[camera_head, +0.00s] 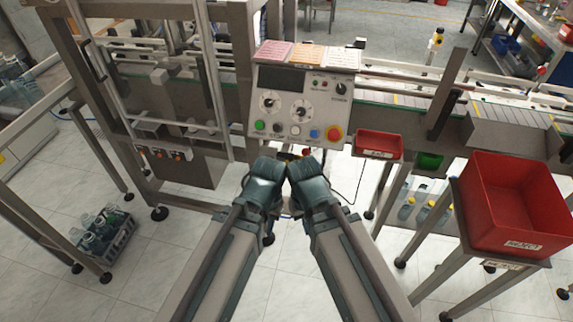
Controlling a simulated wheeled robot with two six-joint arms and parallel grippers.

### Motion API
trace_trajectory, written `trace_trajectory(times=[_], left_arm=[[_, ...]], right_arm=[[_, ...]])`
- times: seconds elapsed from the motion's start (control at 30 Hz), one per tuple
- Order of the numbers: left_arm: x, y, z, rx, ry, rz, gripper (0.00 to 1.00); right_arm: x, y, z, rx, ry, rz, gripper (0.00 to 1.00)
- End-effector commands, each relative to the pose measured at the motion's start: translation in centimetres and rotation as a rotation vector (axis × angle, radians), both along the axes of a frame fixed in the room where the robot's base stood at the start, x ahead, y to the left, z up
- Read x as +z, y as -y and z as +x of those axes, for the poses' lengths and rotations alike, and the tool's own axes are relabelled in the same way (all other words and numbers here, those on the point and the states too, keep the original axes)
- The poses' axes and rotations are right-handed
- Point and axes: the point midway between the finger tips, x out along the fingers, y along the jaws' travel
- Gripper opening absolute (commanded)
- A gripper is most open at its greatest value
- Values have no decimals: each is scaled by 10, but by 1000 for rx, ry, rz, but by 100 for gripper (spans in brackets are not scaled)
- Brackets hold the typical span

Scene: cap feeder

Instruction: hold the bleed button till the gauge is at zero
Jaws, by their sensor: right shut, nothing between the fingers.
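The grey control panel (292,90) stands upright in the middle of the head view. Below is a row with a green button (260,126), a white button (295,130), a blue button (315,134) and a large red button (335,133). I cannot tell which is the bleed button. My left gripper (266,166) and right gripper (302,166) show just below the panel, side by side. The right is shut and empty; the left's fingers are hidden.
A small red bin (378,144) hangs right of the panel, and a large red bin (515,205) sits on a stand at the right. A crate of bottles (104,232) is on the floor at left. Paper cards (307,54) lie atop the panel.

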Motion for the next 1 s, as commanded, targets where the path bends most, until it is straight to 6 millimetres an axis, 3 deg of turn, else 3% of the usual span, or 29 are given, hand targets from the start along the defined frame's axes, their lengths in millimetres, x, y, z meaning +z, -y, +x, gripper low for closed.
trace_trajectory(times=[0.03,0.1,0.13,1.0], left_arm=[[0,0,0,0,0,0,14],[0,0,0,0,0,0,1],[0,0,0,0,0,0,0],[0,0,0,0,0,0,0]], right_arm=[[0,0,0,0,0,0,0],[0,0,0,0,0,0,0],[0,0,0,0,0,0,0],[0,0,0,0,0,0,0]])
